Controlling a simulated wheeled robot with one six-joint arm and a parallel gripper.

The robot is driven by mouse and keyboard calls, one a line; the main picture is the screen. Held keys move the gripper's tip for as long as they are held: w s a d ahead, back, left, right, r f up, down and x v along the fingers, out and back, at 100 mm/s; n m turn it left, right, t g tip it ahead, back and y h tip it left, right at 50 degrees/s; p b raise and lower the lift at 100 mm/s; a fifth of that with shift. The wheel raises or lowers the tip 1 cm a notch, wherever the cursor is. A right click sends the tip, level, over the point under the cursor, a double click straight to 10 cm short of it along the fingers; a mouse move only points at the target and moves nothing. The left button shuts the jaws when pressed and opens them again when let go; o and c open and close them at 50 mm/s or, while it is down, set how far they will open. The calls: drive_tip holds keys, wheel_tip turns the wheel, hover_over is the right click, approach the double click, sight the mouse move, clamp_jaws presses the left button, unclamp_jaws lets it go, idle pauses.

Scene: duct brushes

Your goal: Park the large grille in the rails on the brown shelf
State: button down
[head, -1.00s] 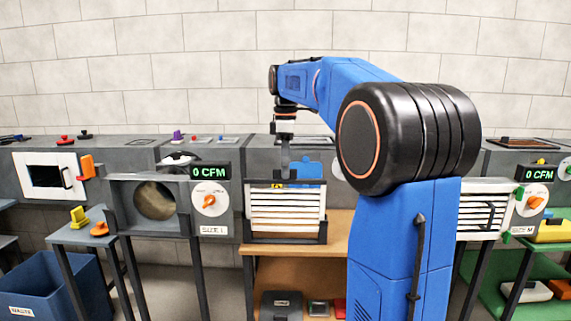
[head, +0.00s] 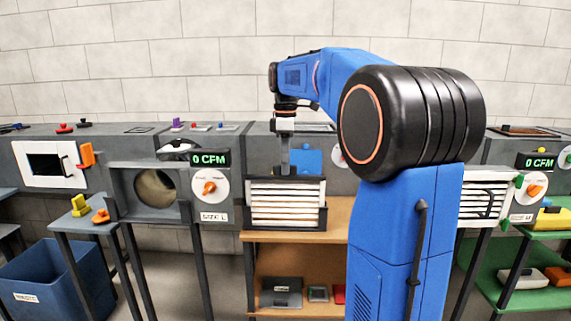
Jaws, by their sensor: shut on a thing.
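The large grille (head: 286,203), a white slatted panel, stands upright within the dark rails (head: 323,216) on the brown shelf (head: 338,222). Its lower edge sits behind the front lip of the rails, and whether it touches the bottom cannot be told. My gripper (head: 285,172) points straight down at the grille's top edge and is shut on it. The fingertips and the part they hold are mostly hidden behind the grille's top.
A grey duct box with an open round hole (head: 157,188) and a 0 CFM display (head: 208,160) stands left of the shelf. Another slatted grille (head: 482,197) is at the right. A blue waste bin (head: 55,283) stands on the floor at the left.

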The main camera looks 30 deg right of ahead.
drive_tip(key=c, duration=1.8)
unclamp_jaws()
drive_tip(key=shift+o, duration=0.2)
wheel_tip(320, 180, up, 17)
drive_tip(key=shift+r, duration=0.2)
drive_tip(key=s+a+f+m+t, duration=0.2)
drive_tip(key=s+a+f+m, duration=0.4)
drive_tip(key=s+a+f, duration=0.6)
drive_tip(key=s+a+f+m+t, duration=0.1)
drive_tip(key=s+a+f+m, duration=0.1)
drive_tip(key=s+f, duration=0.7)
drive_tip(key=s+a+f+m+t, duration=0.1)
drive_tip(key=s+f+m, duration=0.2)
drive_tip(key=s+f, duration=0.6)
wheel_tip(320, 180, down, 7)
drive_tip(key=shift+a+r+t, duration=0.15)
drive_tip(key=shift+a+t, duration=0.25)
